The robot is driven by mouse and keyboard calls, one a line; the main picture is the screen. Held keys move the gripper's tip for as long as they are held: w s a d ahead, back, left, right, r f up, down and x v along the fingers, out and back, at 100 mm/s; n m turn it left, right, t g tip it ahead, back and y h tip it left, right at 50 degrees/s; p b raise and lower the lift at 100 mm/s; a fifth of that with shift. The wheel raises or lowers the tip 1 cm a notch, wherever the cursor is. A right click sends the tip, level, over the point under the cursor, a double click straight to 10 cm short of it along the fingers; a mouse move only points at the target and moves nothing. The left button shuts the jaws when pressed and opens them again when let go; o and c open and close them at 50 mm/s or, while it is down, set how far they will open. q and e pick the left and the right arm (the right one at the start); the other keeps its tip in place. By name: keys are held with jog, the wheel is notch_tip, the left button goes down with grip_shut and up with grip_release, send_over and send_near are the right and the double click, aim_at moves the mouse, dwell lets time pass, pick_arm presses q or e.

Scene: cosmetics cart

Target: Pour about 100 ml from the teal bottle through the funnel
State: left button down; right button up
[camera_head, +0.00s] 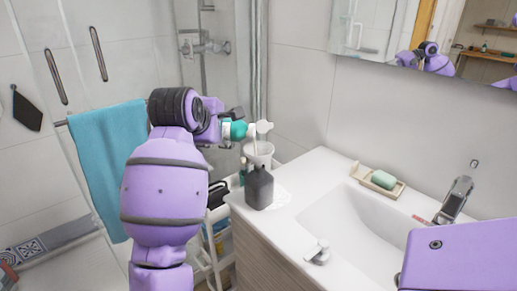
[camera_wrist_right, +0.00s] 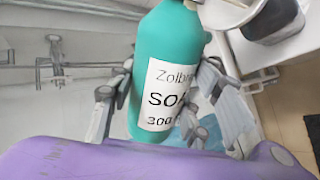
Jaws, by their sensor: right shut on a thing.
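The teal bottle (camera_head: 235,130) is in my right gripper (camera_head: 225,122), tilted toward the right in the head view. In the right wrist view the bottle (camera_wrist_right: 165,55) has a white label, and the two fingers (camera_wrist_right: 160,95) close on its sides. Pale parts (camera_wrist_right: 225,12) near the teal bottle's top are cut off in the wrist view. No liquid is visible. My left gripper is not in view.
The white counter (camera_head: 285,215) holds a basin (camera_head: 355,225), a faucet (camera_head: 456,200) and a soap dish (camera_head: 365,172) with green soap. A cart (camera_head: 205,262) stands left of the counter; a blue towel (camera_head: 105,150) hangs behind.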

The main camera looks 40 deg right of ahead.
aim_at(228, 119)
jog(key=shift+r+m, duration=0.3)
jog(key=shift+r, duration=0.15)
dwell(0.6)
jog(key=shift+s+d+r+m+t+y, duration=0.15)
jog(key=shift+r+m+t+y, duration=0.25)
jog(key=shift+r, duration=0.1)
jog(key=shift+s+d+r+m+t+y, duration=0.15)
jog(key=shift+r+m+t+y, duration=0.15)
jog(key=shift+r+t+y, duration=0.15)
dwell(0.9)
jog(key=shift+s+d+r+m+t+y, duration=0.3)
jog(key=shift+r+m+t, duration=0.15)
jog(key=shift+r+t, duration=0.1)
jog(key=shift+s+d+r+m+t+y, duration=0.2)
jog(key=shift+d+r+m+t+y, duration=0.05)
jog(key=shift+r+m+t, duration=0.25)
dwell(1.9)
jog(key=shift+s+d+r, duration=0.1)
jog(key=shift+r, duration=0.3)
dwell(0.3)
